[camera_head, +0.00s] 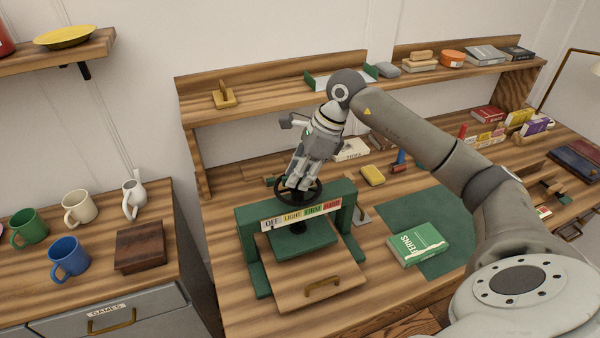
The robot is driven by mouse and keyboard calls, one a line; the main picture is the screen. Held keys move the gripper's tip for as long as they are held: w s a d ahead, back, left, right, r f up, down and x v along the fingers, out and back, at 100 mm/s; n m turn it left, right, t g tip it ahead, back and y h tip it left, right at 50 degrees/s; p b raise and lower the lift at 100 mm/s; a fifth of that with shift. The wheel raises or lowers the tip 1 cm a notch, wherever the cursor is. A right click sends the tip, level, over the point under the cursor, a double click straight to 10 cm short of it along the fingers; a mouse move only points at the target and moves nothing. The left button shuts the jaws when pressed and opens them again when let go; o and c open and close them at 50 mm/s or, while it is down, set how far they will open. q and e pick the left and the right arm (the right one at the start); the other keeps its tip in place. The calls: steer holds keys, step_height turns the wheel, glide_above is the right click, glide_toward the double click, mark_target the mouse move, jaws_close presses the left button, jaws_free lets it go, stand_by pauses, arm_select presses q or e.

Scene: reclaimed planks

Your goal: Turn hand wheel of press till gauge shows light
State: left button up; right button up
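The green press (347,206) stands on the wooden workbench. Its black hand wheel (314,196) is on top, partly covered by my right gripper. The gauge strip (301,214) on the front beam reads OFF, LIGHT, FIRM and HARD from left to right. Its pointer is too small to read surely; a small dark mark shows under OFF. The green press plate (303,243) sits under the beam, above a wooden board. My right gripper (298,184) points down with its fingers at the wheel; whether they are closed on it I cannot tell. My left gripper is out of view.
A yellow block (372,175) and small tools lie behind. A shelf (270,104) runs along the back. Mugs and a brown box (140,247) stand on the left cabinet.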

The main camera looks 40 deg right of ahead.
jaws_close()
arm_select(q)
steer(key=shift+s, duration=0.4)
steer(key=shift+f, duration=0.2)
arm_select(e)
steer(key=m+t+b, duration=0.1)
steer(key=m+b, duration=0.1)
steer(key=m, duration=0.1)
steer(key=shift+s+h, duration=0.1)
steer(key=shift+h, duration=0.3)
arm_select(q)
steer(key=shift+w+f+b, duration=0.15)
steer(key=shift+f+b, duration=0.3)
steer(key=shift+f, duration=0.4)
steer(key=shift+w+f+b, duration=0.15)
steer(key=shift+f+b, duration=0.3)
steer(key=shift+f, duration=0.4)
arm_select(e)
steer(key=shift+a+m+t+h, duration=0.1)
steer(key=shift+m+t+h, duration=0.25)
steer(key=shift+m, duration=0.8)
steer(key=shift+a+m+t+h, duration=0.1)
steer(key=shift+m+t+h, duration=0.2)
steer(key=shift+m, duration=0.85)
steer(key=shift+r, duration=0.1)
steer(key=shift+o, duration=1.7)
jaws_free()
